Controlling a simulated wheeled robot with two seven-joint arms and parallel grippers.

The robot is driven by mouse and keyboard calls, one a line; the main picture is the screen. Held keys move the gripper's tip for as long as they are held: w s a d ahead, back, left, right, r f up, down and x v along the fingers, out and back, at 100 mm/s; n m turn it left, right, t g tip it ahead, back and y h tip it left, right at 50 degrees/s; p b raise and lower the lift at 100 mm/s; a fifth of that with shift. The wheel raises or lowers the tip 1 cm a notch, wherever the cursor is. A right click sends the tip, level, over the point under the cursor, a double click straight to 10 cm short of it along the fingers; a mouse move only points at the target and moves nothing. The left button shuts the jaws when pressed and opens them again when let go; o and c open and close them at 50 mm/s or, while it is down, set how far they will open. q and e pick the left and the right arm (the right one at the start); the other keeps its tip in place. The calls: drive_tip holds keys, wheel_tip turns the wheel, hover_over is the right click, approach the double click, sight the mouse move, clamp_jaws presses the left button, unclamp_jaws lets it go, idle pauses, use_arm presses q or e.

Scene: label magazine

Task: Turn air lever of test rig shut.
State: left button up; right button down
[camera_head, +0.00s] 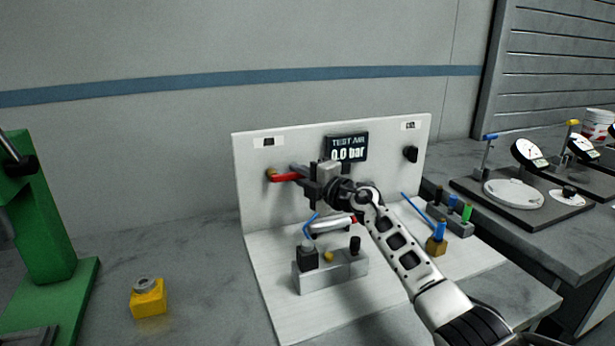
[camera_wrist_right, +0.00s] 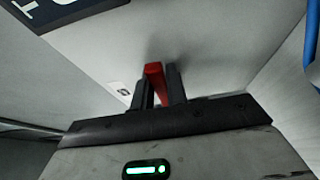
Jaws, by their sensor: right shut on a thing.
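The test rig is a white upright panel (camera_head: 390,150) on a white base plate. Its dark display (camera_head: 346,149) reads "TEST AIR 0.0 bar". The red air lever (camera_head: 285,177) lies roughly level on the panel's left side, with a brass fitting at its left end. My right gripper (camera_head: 312,183) is at the lever's right part and hides its end. In the right wrist view the red lever (camera_wrist_right: 154,75) stands between the two dark fingers of the right gripper (camera_wrist_right: 158,88), which are shut on it. My left gripper is not in view.
A grey block (camera_head: 335,275) with fittings and blue tubing stands on the base plate below my right arm. A black knob (camera_head: 410,154) is on the panel's right. A yellow block (camera_head: 148,298) and a green press (camera_head: 45,225) stand at left. Dial gauges (camera_head: 530,154) stand at right.

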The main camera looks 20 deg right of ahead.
drive_tip(key=shift+f, duration=0.1)
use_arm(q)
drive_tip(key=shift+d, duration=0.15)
use_arm(e)
drive_tip(key=c, duration=1.4)
unclamp_jaws()
drive_tip(key=shift+s+d, duration=0.1)
use_arm(q)
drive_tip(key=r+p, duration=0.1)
drive_tip(key=p, duration=0.2)
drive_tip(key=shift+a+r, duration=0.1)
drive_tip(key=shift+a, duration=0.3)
use_arm(e)
drive_tip(key=v, duration=1.5)
drive_tip(key=shift+s, duration=0.4)
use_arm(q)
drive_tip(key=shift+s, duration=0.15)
use_arm(e)
drive_tip(key=shift+d, duration=0.1)
